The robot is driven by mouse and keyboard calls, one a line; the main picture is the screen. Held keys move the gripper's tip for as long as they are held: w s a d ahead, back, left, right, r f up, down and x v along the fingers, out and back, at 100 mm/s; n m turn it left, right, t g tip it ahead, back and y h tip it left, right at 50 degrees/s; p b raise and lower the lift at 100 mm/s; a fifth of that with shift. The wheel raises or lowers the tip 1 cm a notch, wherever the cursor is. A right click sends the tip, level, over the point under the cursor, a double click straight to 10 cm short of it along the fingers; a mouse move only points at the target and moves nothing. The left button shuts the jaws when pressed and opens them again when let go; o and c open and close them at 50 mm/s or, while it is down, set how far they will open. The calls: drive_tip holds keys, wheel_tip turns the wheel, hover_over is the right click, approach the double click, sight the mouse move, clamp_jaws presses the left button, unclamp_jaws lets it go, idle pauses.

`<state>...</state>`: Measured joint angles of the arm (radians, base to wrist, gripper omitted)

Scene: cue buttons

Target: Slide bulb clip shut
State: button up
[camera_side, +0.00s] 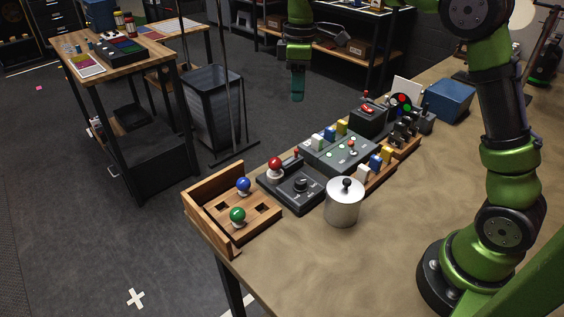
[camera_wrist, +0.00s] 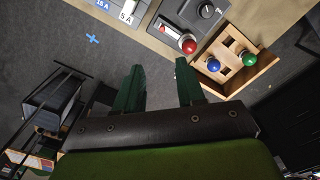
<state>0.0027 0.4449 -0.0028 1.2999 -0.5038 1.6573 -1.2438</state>
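A red bulb (camera_side: 275,166) stands in the dark unit with a black dial (camera_side: 301,186), beside the wooden bulb tray (camera_side: 262,222). The red bulb also shows in the wrist view (camera_wrist: 188,44), beyond my fingertips. A light slot with a reddish part is near it on the unit, but I cannot make out the clip or its position clearly. The tray holds a blue bulb (camera_side: 243,185) and a green bulb (camera_side: 237,215). My gripper (camera_side: 298,98) hangs high, apart from the bulbs. In the wrist view its two green fingers (camera_wrist: 159,64) are spread with nothing between them.
A metal lidded pot (camera_side: 343,203) stands in front of the dial unit. A grey button panel (camera_side: 340,150), coloured blocks and a dark box with a red switch (camera_side: 368,116) line the bench behind. A blue bin (camera_side: 449,101) is farther back. The near bench top is mostly clear.

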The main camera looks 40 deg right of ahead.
sight(296, 150)
drive_tip(key=shift+n, duration=0.3)
wheel_tip(296, 150, down, 17)
drive_tip(key=shift+s+f, duration=0.1)
drive_tip(key=shift+s, duration=0.05)
clamp_jaws()
idle(0.4)
